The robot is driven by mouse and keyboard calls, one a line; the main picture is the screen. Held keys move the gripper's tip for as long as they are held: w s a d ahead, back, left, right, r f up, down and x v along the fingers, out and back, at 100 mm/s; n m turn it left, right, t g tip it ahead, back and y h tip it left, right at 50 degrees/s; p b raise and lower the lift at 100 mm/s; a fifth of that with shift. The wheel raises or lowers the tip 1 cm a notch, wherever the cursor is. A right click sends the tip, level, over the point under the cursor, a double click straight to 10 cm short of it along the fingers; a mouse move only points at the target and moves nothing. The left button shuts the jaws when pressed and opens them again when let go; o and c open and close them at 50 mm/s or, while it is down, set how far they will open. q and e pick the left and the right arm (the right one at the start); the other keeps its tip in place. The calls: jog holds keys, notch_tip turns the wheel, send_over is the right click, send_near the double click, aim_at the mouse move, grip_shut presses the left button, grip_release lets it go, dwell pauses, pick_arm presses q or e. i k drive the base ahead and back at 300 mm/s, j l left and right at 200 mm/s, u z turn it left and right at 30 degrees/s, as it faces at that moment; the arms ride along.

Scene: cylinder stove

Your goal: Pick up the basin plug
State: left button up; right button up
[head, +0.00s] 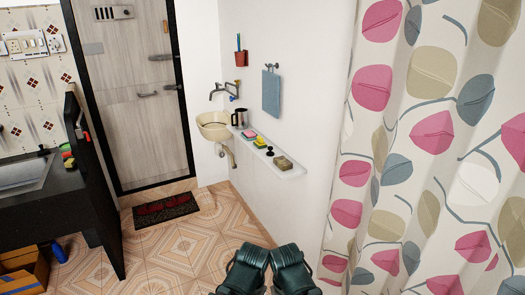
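The basin plug, by its look a small black knobbed piece (270,151), stands on the narrow white wall shelf (285,168). It sits between a yellow-green sponge and a brownish box-like item. Two dark green parts of my arms show at the bottom edge of the head view, well short of the shelf. I make out no gripper fingers on them. Nothing is seen touching the plug.
On the shelf are a dark mug (239,118), a pink item (249,133), the sponge (260,142) and the brownish item (284,163). A cream basin (214,125) is behind. A patterned curtain (430,150) fills the right; a black counter (60,195) stands left.

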aim_at(270, 153)
jog(key=i+j+z, duration=0.35)
jog(key=i+j, duration=0.15)
jog(key=i, duration=0.4)
jog(key=i+j+z, duration=0.4)
jog(key=i+j, duration=0.35)
jog(key=i, duration=0.1)
